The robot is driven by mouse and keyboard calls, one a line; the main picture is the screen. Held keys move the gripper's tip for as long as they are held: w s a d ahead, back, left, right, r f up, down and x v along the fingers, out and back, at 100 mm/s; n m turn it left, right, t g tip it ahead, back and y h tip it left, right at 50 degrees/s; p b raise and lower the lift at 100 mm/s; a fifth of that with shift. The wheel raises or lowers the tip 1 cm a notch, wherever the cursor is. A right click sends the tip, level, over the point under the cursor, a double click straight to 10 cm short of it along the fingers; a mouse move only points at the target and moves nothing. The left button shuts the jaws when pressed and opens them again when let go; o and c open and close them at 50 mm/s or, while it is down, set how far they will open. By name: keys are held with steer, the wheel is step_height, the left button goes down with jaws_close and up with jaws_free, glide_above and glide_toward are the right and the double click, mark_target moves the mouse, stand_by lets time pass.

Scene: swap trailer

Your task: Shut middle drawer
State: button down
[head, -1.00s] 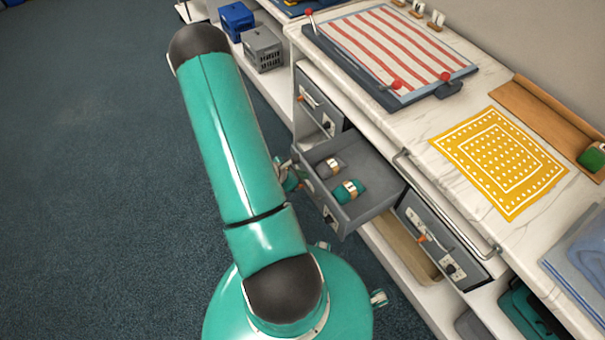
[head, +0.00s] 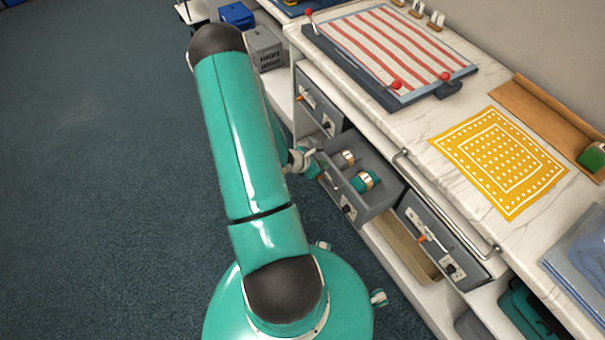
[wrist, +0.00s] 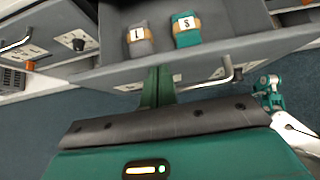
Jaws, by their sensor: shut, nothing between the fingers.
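The middle drawer (head: 378,206) is grey and stands partly pulled out under the white counter in the head view. It holds a grey rolled bundle (head: 344,160) and a teal rolled bundle (head: 365,181), whose bands read L and S in the wrist view. The drawer front (wrist: 195,76) and its bar handle (wrist: 228,70) also show in the wrist view. My gripper (wrist: 158,78) is shut and empty, with its fingers up against or very near the drawer front, left of the handle's right end. Exact contact is hard to tell. In the head view my arm mostly hides the gripper.
A closed-looking drawer (head: 318,103) is on one side and another drawer (head: 440,245) on the other. The counter holds a striped board (head: 385,50) and a yellow mat (head: 500,160). Grey and blue crates (head: 263,48) sit on the low shelf. The floor at left is clear.

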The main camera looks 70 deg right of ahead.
steer(key=s+d, duration=1.1)
steer(key=d, duration=0.1)
steer(key=shift+d, duration=0.35)
